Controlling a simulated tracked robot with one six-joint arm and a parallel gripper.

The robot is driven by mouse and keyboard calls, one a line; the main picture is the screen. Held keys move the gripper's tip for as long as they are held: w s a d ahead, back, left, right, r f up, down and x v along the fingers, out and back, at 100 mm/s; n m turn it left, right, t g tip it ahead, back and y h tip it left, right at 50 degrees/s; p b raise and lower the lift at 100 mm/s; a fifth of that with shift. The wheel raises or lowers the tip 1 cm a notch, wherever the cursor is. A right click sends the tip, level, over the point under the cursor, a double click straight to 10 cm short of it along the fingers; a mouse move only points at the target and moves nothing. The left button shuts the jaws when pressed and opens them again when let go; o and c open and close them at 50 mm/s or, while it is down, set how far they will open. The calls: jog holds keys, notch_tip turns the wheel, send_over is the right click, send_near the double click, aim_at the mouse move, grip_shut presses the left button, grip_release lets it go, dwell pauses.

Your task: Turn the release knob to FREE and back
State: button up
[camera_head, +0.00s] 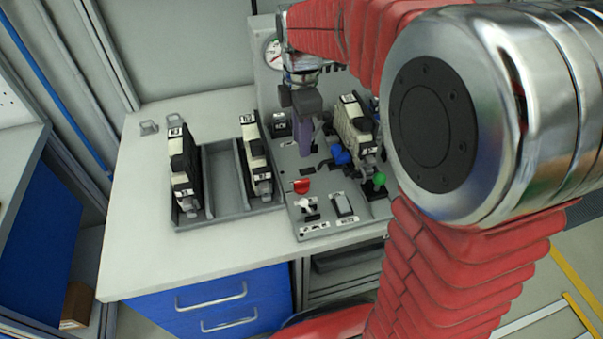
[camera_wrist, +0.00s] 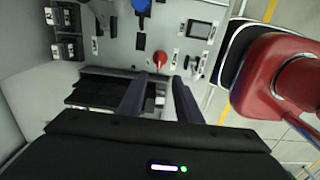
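A red knob (camera_head: 301,186) sits on the grey control panel (camera_head: 318,211), near its front left. It also shows in the wrist view (camera_wrist: 160,58), just beyond my fingertips. No FREE marking is legible, so I cannot confirm that it is the release knob. My gripper (camera_head: 304,148) points down over the panel, behind the red knob in the head view. In the wrist view its two dark fingers (camera_wrist: 158,82) are spread apart with nothing gripped between them. The fingers look apart from the red knob.
A blue knob (camera_head: 341,154) and a green knob (camera_head: 379,179) stand right of my gripper, by an upright module (camera_head: 354,125). A white toggle (camera_head: 304,204) and a rocker switch (camera_head: 343,204) lie in front. A grey tray (camera_head: 222,178) holds two modules. The bench's left front is clear.

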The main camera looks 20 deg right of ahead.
aim_at(302, 180)
notch_tip(302, 180, down, 14)
jog(key=shift+r, duration=0.1)
dwell(0.8)
jog(key=shift+c, duration=0.5)
grip_shut()
